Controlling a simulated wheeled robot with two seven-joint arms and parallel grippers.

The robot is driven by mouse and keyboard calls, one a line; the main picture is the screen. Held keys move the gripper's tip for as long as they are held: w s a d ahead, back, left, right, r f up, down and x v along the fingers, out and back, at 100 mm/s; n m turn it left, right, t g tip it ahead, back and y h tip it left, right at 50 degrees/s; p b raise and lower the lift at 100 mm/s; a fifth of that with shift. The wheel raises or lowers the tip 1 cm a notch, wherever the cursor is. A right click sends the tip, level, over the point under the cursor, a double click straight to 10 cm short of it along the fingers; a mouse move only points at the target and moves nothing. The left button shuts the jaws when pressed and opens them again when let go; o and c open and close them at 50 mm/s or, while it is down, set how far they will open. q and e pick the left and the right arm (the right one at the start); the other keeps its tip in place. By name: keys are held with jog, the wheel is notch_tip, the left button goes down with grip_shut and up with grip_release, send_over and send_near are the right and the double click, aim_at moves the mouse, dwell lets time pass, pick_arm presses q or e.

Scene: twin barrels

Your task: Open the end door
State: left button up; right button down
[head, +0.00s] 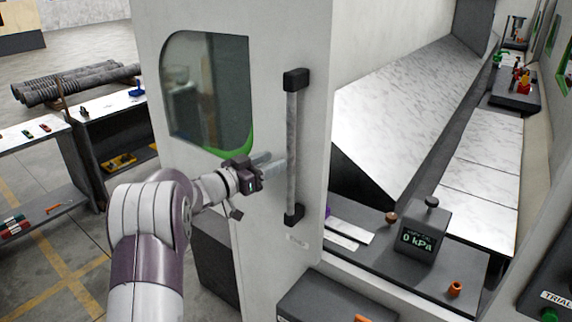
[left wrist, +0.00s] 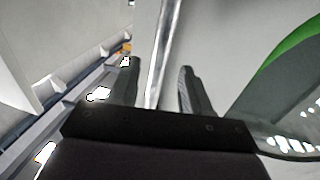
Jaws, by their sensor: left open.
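The end door (head: 275,40) is a pale panel with a dark rounded window (head: 205,85). It looks shut. Its handle (head: 291,150) is a grey upright bar with black mounts at top and bottom. My left gripper (head: 277,165) is at the lower half of the handle, to its left in the head view. In the left wrist view the handle bar (left wrist: 163,50) runs up between the two open fingers (left wrist: 160,88), with a gap visible on the right side. I cannot tell whether a finger touches it. My right gripper does not show.
A gauge box (head: 417,235) reading 0 kPa stands on a dark ledge right of the door. A dark box (head: 335,300) sits low in front. A bench (head: 110,103) with tools and a pile of grey pipes (head: 75,82) are at the left.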

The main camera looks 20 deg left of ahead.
pick_arm(q)
jog(key=b+v, duration=0.1)
jog(key=v, duration=0.4)
jog(key=shift+s, duration=0.1)
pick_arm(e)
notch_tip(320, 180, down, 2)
